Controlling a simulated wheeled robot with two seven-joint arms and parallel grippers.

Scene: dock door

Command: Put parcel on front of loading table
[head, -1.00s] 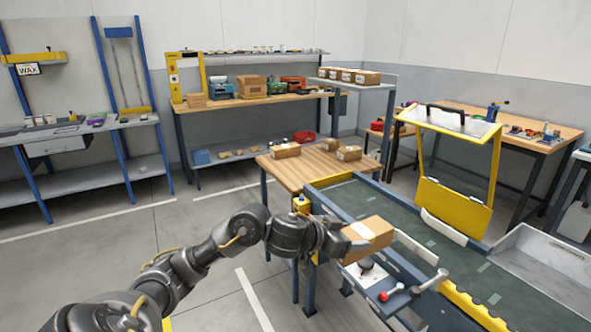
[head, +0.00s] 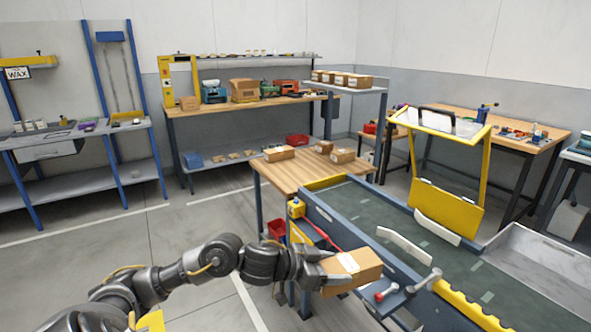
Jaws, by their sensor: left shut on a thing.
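The parcel (head: 358,276) is a brown cardboard box with a white label on top. My left gripper (head: 322,271) is shut on its left end and holds it in the air at the near side of the conveyor. The loading table (head: 288,179) has a wooden top and stands at the far end of the conveyor, beyond the parcel. Several small cartons lie on its back part, one of them the carton at its back left (head: 279,153). The table's front part is bare. My right gripper does not show.
The conveyor (head: 375,220) has a dark green belt, blue sides and a yellow guard frame (head: 447,207) over it. A lever with a red knob (head: 386,294) is close to the parcel. A grey tray (head: 530,262) is at the right. Floor is clear at left.

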